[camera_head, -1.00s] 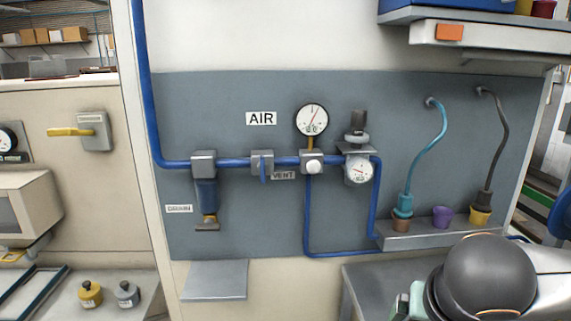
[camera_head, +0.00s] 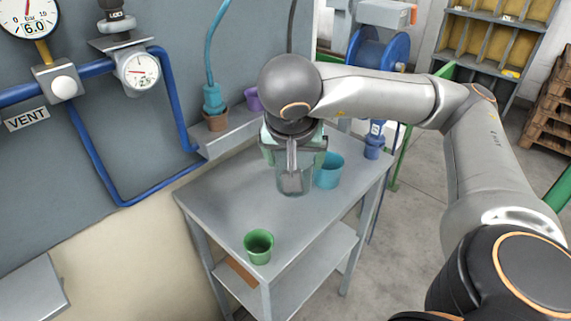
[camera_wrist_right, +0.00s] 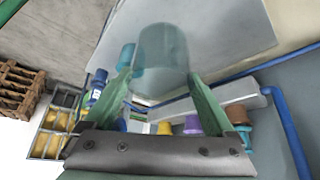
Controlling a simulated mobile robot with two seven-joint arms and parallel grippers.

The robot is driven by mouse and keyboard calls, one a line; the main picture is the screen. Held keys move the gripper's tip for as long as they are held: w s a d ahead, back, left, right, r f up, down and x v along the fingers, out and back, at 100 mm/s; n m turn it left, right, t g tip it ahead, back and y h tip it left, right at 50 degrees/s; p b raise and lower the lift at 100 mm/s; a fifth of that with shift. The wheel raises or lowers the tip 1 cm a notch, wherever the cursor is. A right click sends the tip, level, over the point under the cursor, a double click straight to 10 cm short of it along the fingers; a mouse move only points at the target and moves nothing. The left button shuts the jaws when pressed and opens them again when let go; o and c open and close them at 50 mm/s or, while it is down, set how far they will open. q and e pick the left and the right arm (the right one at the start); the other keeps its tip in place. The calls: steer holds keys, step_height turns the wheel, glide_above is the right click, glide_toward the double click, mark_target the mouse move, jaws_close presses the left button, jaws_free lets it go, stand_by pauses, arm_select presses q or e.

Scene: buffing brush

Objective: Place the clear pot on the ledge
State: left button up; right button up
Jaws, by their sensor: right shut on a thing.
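The clear pot (camera_head: 293,183) is see-through and hangs upright between the fingers of my right gripper (camera_head: 292,160), over the grey table. In the right wrist view the clear pot (camera_wrist_right: 163,58) sits between the two green fingers of my right gripper (camera_wrist_right: 160,82), with the table surface behind it. The grey ledge (camera_head: 222,136) runs along the wall panel, behind and left of the gripper; my arm hides its right part. A brown pot (camera_head: 216,122) and a purple pot (camera_head: 252,99) stand on the ledge. My left gripper is not in view.
The grey table (camera_head: 220,192) holds a green pot (camera_head: 258,246) at its front and a blue pot (camera_head: 329,171) right beside the clear pot. Blue pipes (camera_head: 92,152) and hanging hoses (camera_head: 210,62) line the wall near the ledge. The table's left part is clear.

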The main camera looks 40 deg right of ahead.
steer(key=w+d+f, duration=0.2)
steer(key=w+f, duration=0.1)
steer(key=f, duration=0.1)
steer(key=w+d+f, duration=0.2)
steer(key=w+f, duration=0.2)
steer(key=w+d+f, duration=0.3)
steer(key=f, duration=0.1)
steer(key=shift+w+b, duration=0.4)
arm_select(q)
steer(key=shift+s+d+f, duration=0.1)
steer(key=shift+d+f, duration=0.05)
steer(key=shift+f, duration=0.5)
arm_select(e)
steer(key=shift+a+f, duration=0.1)
steer(key=shift+f, duration=0.2)
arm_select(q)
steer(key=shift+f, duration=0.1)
arm_select(e)
steer(key=shift+f, duration=0.1)
steer(key=o, duration=0.9)
steer(key=shift+o, duration=0.6)
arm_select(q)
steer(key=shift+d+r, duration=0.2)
